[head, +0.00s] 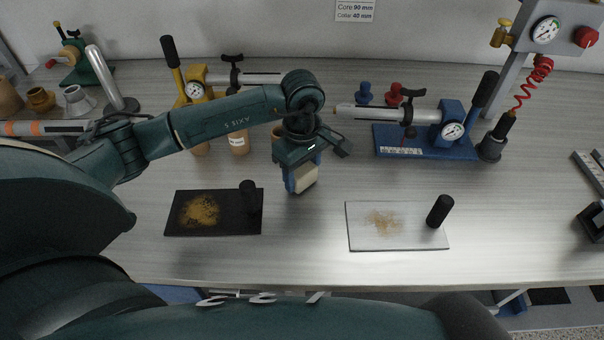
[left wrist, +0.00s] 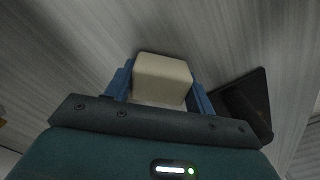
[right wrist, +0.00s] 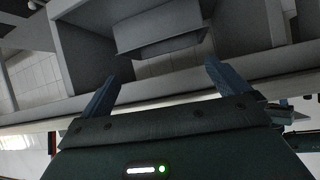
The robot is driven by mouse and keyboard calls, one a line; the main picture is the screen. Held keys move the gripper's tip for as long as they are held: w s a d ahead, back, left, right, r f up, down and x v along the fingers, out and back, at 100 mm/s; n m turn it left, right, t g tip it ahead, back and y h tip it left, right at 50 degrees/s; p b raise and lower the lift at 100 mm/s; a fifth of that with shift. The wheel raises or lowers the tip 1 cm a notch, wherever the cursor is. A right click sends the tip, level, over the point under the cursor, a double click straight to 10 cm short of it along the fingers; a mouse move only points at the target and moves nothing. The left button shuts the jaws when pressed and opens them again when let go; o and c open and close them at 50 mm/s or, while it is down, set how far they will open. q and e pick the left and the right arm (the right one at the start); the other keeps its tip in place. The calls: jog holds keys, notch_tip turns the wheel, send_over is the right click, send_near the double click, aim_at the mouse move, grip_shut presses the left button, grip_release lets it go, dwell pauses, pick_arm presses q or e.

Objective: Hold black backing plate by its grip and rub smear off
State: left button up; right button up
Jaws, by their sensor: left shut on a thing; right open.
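The black backing plate (head: 225,228) lies flat on the table at front left. A yellow-brown smear (head: 199,211) covers its left half, and its black upright grip (head: 248,196) stands near its right end. In the left wrist view the plate (left wrist: 256,92) shows in part at the right. My left gripper (head: 300,180) is shut on a cream block (head: 306,178), which also shows between the fingers in the left wrist view (left wrist: 162,78). It is above the table, right of the black plate and apart from it. My right gripper (right wrist: 160,88) is open and empty, facing grey shelving.
A white plate (head: 400,238) with a tan smear and a black grip (head: 439,210) lies at the right. A blue press (head: 425,140) and a yellow press (head: 192,85) stand behind. Bare table lies between the two plates.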

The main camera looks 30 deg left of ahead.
aim_at(302, 169)
pick_arm(q)
notch_tip(302, 169, up, 10)
jog(key=shift+f+b, duration=0.25)
jog(key=shift+b, duration=0.2)
